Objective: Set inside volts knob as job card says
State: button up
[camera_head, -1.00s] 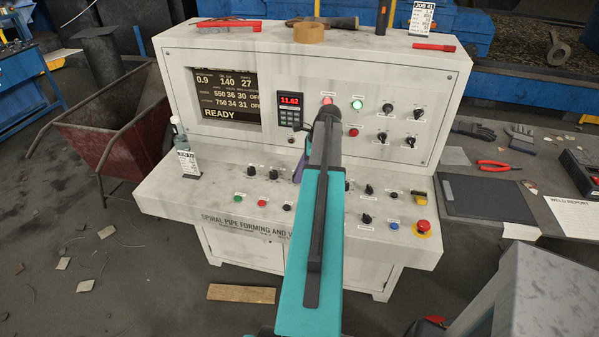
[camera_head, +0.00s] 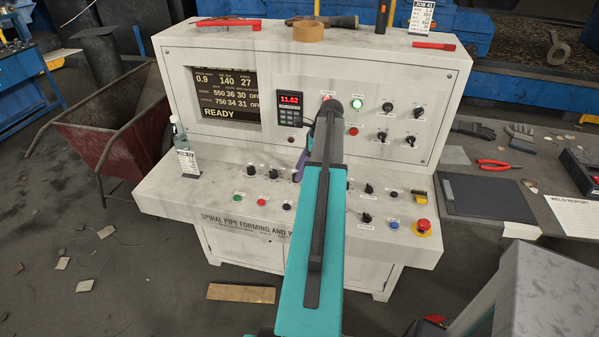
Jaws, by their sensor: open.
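The console (camera_head: 180,207) carries black knobs on its sloped desk, including one at left (camera_head: 250,171), one beside it (camera_head: 274,173) and one right of my arm (camera_head: 369,188). Their labels are too small to read, so I cannot tell which is inside volts. The screen (camera_head: 226,97) shows READY with rows reading 550 36 30 OFF and 750 34 31 OFF. One job card (camera_head: 189,161) stands at the desk's left, another (camera_head: 421,17) on top; their small print is unreadable. My gripper (camera_head: 300,166) is mostly hidden behind my arm; only a purple sliver shows near the desk, contact unclear.
A bottle (camera_head: 179,135) stands behind the left card. A red emergency button (camera_head: 422,225) is at the desk's right end. More knobs (camera_head: 387,107) and lit buttons are on the upright panel. Tape (camera_head: 309,31) and tools lie on top. A red cart (camera_head: 105,135) stands left.

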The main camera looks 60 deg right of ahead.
jog(key=b+v, duration=0.2)
jog(key=v, duration=1)
jog(key=shift+r+b, duration=0.2)
jog(key=shift+b, duration=0.2)
jog(key=shift+r, duration=0.1)
